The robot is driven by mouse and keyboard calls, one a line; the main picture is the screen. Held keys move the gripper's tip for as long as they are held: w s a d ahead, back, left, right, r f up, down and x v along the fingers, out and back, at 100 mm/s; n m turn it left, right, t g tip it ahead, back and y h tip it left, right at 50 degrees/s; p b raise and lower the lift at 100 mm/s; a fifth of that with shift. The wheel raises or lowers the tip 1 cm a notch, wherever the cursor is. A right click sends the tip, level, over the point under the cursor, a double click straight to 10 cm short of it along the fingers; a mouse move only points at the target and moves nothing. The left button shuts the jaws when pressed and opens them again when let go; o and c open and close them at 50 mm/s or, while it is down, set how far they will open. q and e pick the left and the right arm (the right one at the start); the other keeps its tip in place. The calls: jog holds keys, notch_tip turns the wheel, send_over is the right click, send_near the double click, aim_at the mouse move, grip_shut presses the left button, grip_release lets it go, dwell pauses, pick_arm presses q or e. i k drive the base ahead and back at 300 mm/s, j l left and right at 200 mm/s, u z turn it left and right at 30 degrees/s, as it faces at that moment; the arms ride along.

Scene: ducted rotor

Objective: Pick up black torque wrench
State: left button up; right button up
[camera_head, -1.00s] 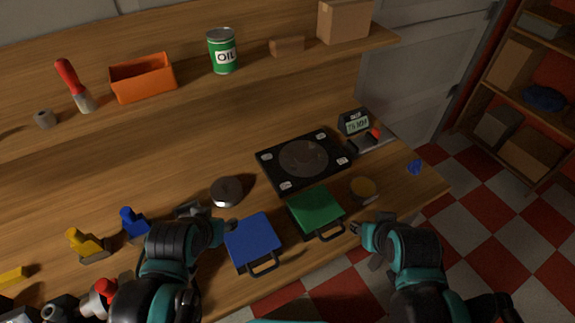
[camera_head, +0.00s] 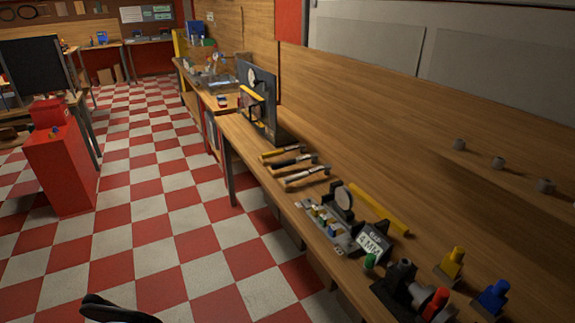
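Several long-handled tools lie side by side on the wooden bench, near the middle of the camera_head view. One of them is a dark-handled tool (camera_head: 292,160), between a yellowish-handled tool (camera_head: 281,151) and a pale-handled tool (camera_head: 305,175). The dark one may be the black torque wrench, but it is too small to tell.
The bench (camera_head: 245,143) runs along the wall. A dark upright panel (camera_head: 262,95) stands beyond the tools. Nearer are a yellow bar (camera_head: 379,209), a display (camera_head: 373,241), and yellow (camera_head: 452,262) and blue (camera_head: 492,296) items. A red cabinet (camera_head: 60,165) stands left across open checkered floor.

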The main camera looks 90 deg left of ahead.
aim_at(314, 156)
jog(key=k+u, duration=0.1)
jog(key=u, duration=2.9)
jog(key=z, duration=0.7)
jog(key=i+j+z, duration=0.35)
jog(key=j+z, duration=0.15)
jog(key=i+j+z, duration=0.2)
jog(key=j, duration=0.15)
jog(key=j+z, duration=0.25)
jog(key=i+j, duration=0.1)
jog(key=j, duration=0.4)
jog(key=i+j+z, duration=0.1)
jog(key=j, duration=0.35)
jog(key=i+j, duration=0.15)
jog(key=j, duration=0.35)
jog(key=i+j+z, duration=0.1)
jog(key=j, duration=0.9)
jog(key=i, duration=0.05)
